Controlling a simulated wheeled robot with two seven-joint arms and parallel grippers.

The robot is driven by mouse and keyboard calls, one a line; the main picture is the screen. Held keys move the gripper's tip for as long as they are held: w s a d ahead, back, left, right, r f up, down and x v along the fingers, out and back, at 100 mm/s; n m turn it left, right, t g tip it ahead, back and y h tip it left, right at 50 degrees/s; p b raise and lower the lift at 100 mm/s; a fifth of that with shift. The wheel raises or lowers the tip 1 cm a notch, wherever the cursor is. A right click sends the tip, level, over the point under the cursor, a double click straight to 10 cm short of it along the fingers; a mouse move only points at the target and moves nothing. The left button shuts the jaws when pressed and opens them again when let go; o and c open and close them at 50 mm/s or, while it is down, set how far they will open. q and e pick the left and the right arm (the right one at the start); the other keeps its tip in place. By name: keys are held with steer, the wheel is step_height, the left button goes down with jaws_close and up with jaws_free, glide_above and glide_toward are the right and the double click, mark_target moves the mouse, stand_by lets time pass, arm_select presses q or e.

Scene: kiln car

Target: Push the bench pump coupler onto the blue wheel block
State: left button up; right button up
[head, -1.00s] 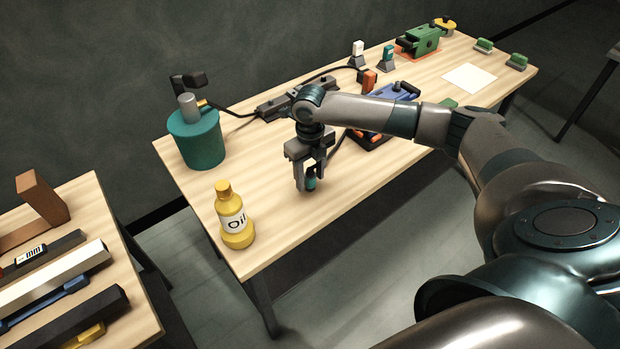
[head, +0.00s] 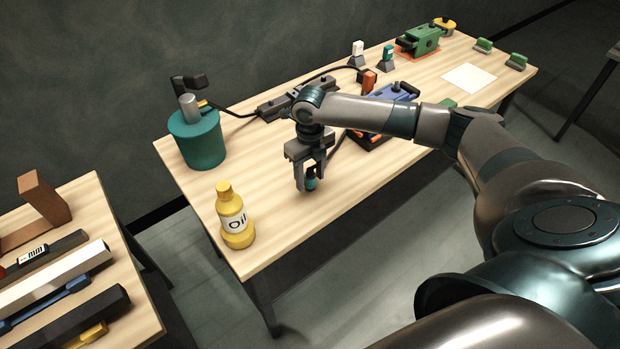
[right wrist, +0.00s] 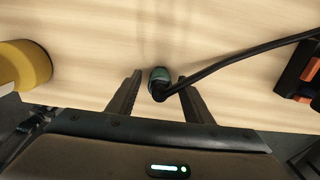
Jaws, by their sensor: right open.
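The coupler is a small dark teal piece (right wrist: 160,75) on a black hose (right wrist: 235,62). It stands on the bench top and also shows in the head view (head: 311,184). My right gripper (head: 309,179) points down over it, open, with one finger on each side; in the right wrist view the fingertips (right wrist: 160,80) show gaps to the coupler. The blue block (head: 395,92) sits on a dark base with orange parts, right of my gripper and partly hidden behind my right forearm. I cannot see its wheel clearly. My left gripper is not in view.
A yellow oil bottle (head: 235,222) stands near the front left edge, left of my gripper. A teal drum (head: 197,140) is behind it. A dark bar-shaped unit (head: 275,107) and an orange block (head: 369,79) stand behind my arm. The bench front between bottle and gripper is clear.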

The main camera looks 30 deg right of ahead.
steer(key=shift+p, duration=0.4)
stand_by(0.4)
jaws_close()
